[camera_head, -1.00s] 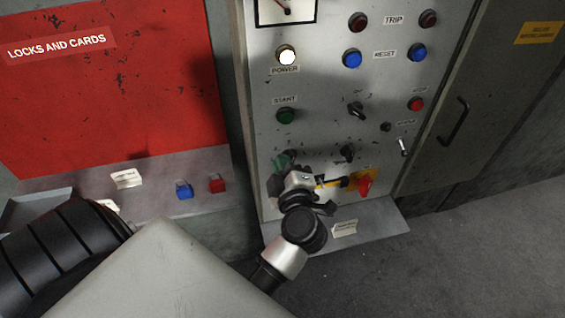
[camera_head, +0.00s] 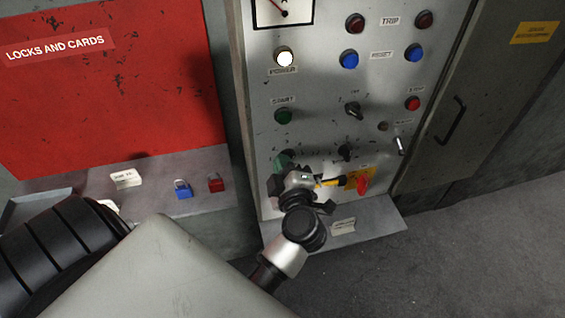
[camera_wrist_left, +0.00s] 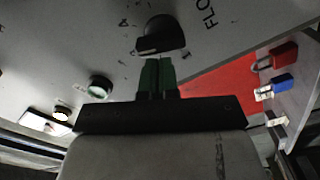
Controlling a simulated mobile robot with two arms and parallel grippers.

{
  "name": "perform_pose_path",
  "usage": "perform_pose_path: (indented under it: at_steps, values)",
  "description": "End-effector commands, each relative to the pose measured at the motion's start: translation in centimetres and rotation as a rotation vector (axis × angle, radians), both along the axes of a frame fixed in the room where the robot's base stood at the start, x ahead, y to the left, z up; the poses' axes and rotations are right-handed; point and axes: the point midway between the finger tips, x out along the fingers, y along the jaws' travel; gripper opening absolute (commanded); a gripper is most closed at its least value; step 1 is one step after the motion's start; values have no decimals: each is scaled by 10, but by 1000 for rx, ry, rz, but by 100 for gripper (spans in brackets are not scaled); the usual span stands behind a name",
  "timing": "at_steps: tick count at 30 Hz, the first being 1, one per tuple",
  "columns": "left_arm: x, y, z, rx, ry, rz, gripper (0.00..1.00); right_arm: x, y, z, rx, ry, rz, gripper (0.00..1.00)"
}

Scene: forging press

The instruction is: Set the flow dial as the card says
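The flow dial is a dark knob (camera_wrist_left: 162,34) beside the partly visible lettering "FLO" (camera_wrist_left: 208,12) in the left wrist view. My left gripper (camera_wrist_left: 157,60) has two green fingers close together, right at the dial's near edge. Whether they touch it is unclear. In the head view the left gripper (camera_head: 281,163) is low on the grey panel, and its hand and wrist hide most of the dial there. A small card (camera_head: 126,180) lies on the ledge under the red board, and another label (camera_head: 343,226) is on the panel's foot. Their print is too small to read. My right gripper is out of view.
Other controls crowd the grey panel: a dark knob (camera_head: 345,153), a red switch on a yellow plate (camera_head: 362,186), a green START button (camera_head: 283,117) and a toggle lever (camera_head: 399,146). Blue (camera_head: 183,189) and red (camera_head: 215,182) padlocks stand on the left ledge.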

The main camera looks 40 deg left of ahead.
Motion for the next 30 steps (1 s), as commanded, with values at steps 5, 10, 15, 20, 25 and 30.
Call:
perform_pose_path:
  at_steps: [5,10,15,20,25,30]
  values:
    - [1,-1,-1,-2,3,-2,0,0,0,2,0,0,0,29]
    - [2,-2,-1,-3,4,-3,0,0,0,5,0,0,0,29]
    - [3,-3,-1,-3,2,-4,0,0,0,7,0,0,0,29]
    - [3,-4,-2,-3,2,-4,0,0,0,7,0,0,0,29]
    - [3,-4,-2,-3,3,-5,0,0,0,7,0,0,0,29]
    - [3,-4,-2,-3,3,-5,0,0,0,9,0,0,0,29]
